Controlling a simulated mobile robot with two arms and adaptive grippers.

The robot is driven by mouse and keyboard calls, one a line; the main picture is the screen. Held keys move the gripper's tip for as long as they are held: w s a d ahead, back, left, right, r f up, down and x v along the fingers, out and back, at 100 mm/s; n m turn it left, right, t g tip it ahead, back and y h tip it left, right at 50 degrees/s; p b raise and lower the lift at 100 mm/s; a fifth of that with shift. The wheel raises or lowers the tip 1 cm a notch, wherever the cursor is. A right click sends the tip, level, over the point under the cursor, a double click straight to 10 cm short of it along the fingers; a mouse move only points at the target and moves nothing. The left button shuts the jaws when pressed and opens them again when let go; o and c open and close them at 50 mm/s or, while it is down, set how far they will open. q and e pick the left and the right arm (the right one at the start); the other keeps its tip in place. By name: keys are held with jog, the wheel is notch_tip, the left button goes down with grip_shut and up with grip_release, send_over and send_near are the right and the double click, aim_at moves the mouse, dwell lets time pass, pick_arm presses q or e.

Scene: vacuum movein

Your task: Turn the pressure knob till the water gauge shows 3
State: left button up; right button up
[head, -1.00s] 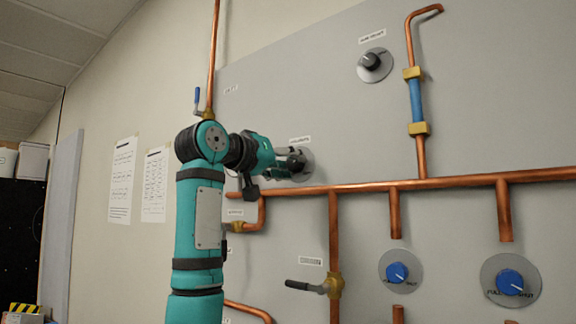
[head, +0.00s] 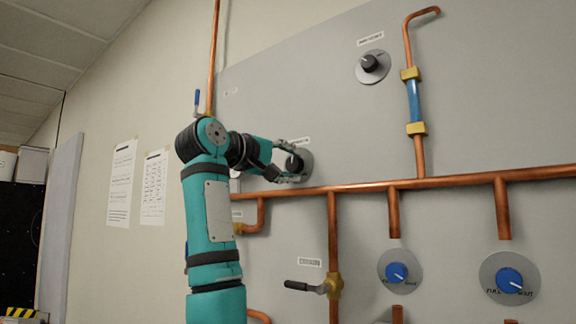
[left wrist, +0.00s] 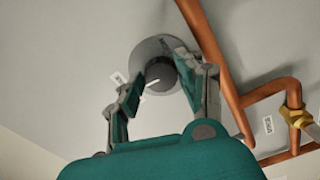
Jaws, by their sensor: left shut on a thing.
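A black knob (head: 293,162) on a round grey disc is on the grey wall panel, just above the long copper pipe. My left gripper (head: 288,163) reaches it from the left, with its fingers around the knob and shut on it. The left wrist view shows the same knob (left wrist: 161,72) between the two fingers, with a pale pointer mark towards its lower left. A blue tube (head: 415,101) sits between two brass fittings at the upper right; I cannot read any number on it. The knob's label is too small to read. My right gripper is out of view.
A second black knob (head: 371,63) is higher up on the panel. Two blue knobs (head: 397,271) (head: 510,280) and a black lever (head: 305,287) are lower down. The long copper pipe (head: 440,182) runs close below my left gripper.

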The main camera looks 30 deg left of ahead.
pick_arm(q)
jog(key=shift+r+n, duration=0.1)
jog(key=shift+n, duration=0.3)
jog(key=o, duration=1.2)
jog(key=shift+c, duration=0.2)
jog(key=s+a, duration=0.1)
jog(key=s, duration=1.1)
